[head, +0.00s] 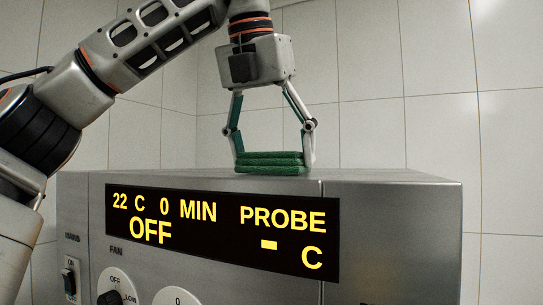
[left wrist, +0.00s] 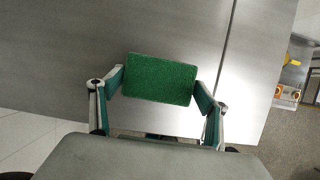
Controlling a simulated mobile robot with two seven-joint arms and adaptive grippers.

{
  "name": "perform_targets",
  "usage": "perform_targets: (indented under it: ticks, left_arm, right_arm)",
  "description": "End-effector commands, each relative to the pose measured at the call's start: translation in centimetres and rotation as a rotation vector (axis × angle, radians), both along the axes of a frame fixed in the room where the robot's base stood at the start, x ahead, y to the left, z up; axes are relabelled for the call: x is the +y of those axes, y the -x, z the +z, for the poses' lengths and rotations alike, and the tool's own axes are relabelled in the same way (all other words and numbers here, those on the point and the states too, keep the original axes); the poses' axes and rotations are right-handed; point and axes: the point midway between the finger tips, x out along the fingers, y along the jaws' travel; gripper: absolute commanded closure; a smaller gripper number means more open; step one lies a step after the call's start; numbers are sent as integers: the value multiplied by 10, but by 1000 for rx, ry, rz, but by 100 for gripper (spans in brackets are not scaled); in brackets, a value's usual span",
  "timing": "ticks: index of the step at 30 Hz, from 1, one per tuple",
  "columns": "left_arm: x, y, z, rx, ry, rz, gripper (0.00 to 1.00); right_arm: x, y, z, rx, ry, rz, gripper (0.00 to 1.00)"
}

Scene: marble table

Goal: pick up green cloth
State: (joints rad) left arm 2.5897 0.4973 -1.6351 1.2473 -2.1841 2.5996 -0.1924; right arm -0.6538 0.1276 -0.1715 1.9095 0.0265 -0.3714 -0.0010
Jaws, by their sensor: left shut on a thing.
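The green cloth (head: 269,169) is a folded, layered block on the top of the metal appliance, near its front edge. In the left wrist view the cloth (left wrist: 160,79) shows as a green rectangle between the fingers. My left gripper (head: 272,158) points down from above, with one finger on each side of the cloth, shut on it. The left gripper also shows in the left wrist view (left wrist: 159,88). The lowest layer of the cloth looks to be at the appliance top; I cannot tell whether it touches. My right gripper is not in view.
The metal appliance (head: 400,187) has a flat top, clear around the cloth. Its front has a lit display (head: 222,229), knobs (head: 117,287) and a switch (head: 70,278). A tiled wall (head: 410,80) stands behind. Floor and other equipment (left wrist: 290,85) show at the right in the left wrist view.

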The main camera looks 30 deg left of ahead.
Motion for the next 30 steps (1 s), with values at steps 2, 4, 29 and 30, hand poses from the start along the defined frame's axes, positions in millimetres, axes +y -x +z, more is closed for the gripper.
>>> perform_targets:
  ticks: [2,4,29,30]
  left_arm:
    - [0,0,4,-1,0,2,46]
    - [0,0,11,-2,0,3,46]
    - [1,0,96,1,-1,3,46]
    - [1,0,97,-1,0,3,46]
  right_arm:
    - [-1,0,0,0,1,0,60]
    - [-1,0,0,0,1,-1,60]
    - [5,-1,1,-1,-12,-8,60]
    - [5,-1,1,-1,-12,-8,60]
